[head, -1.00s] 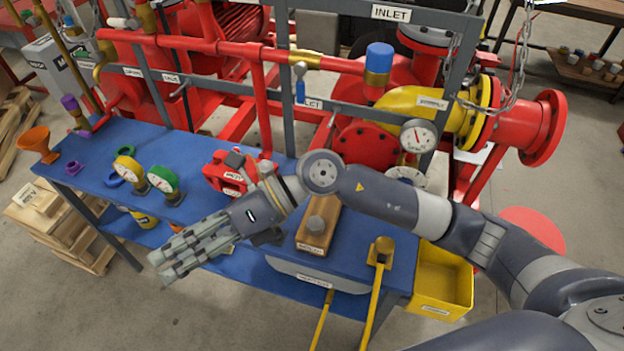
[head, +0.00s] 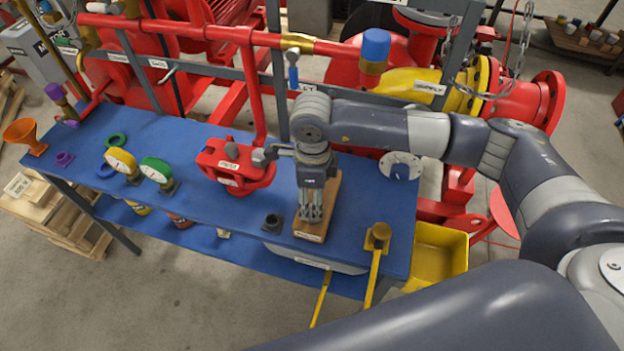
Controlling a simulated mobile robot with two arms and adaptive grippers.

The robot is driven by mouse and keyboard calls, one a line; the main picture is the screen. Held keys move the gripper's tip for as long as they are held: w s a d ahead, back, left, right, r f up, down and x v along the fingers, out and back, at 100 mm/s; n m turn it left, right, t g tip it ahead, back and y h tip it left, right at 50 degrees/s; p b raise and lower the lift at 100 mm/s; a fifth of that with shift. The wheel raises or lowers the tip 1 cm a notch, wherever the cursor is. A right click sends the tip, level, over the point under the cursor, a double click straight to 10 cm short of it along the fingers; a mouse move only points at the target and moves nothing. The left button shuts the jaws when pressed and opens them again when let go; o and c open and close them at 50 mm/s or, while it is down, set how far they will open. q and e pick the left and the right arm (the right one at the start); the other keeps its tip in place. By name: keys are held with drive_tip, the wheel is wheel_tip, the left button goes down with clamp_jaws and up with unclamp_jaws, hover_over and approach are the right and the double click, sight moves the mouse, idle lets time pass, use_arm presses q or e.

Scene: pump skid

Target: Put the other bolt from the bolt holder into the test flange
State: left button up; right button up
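The bolt holder (head: 309,230) is a wooden block with a label on its front edge, on the blue bench. My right gripper (head: 311,216) points down right over it, its fingers close together. The fingers and wrist cover most of the block's top, so the bolt there is hidden. I cannot tell whether the fingers touch or grip it. A pale grey round flange (head: 390,159) with holes lies on the bench right of the holder, under my forearm; it looks like the test flange. My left gripper is not in view.
A red valve body (head: 236,165) stands left of the holder, close to my wrist. A small dark fitting (head: 272,222) is at the front left. A yellow-handled tool (head: 377,238) and yellow bin (head: 440,248) are at the right. Red pipes (head: 251,85) run behind the bench.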

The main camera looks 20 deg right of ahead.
sight(312, 211)
wheel_tip(312, 211, down, 6)
drive_tip(key=shift+r+p, duration=0.15)
drive_tip(key=shift+p, duration=0.55)
drive_tip(key=shift+c, duration=0.5)
drive_tip(key=c, duration=1.1)
drive_tip(key=o, duration=0.4)
drive_tip(key=c, duration=0.4)
drive_tip(key=shift+r+p, duration=1.75)
drive_tip(key=shift+r, duration=1.8)
